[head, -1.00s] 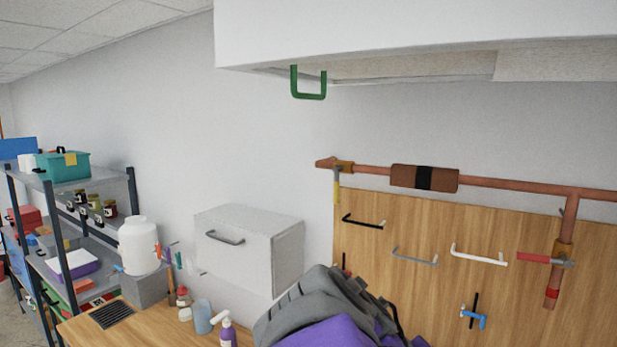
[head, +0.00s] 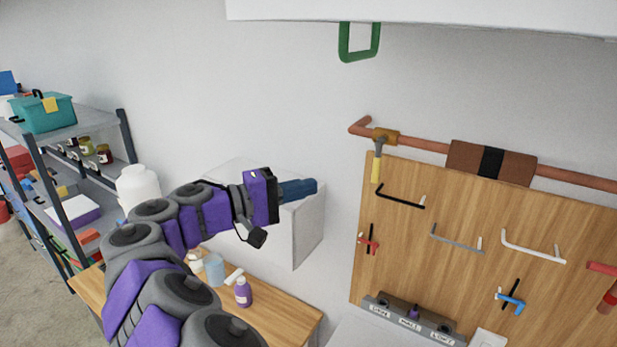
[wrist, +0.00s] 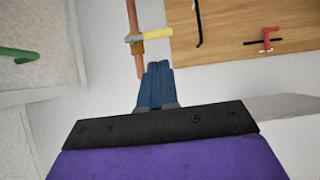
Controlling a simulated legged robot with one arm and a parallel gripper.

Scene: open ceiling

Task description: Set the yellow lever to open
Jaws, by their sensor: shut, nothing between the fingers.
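The yellow lever (head: 376,170) hangs straight down from a brass valve (head: 385,136) on the copper pipe, at the pipe's left end in the head view. It stands crosswise to the pipe. In the wrist view the lever (wrist: 157,35) juts right from the valve (wrist: 136,47), just beyond my fingertips. My gripper (head: 313,186) has blue fingers, shut and empty, pointing right in the head view. It appears left of the lever and slightly lower, not touching it. The shut fingers also show in the wrist view (wrist: 158,68).
A wooden board (head: 450,255) carries several other handles, including black (head: 402,197) and white (head: 532,247) ones. A white wall box (head: 308,232) is behind my gripper. A green handle (head: 359,42) hangs above. A bench (head: 285,320) holds bottles. Open air lies between gripper and lever.

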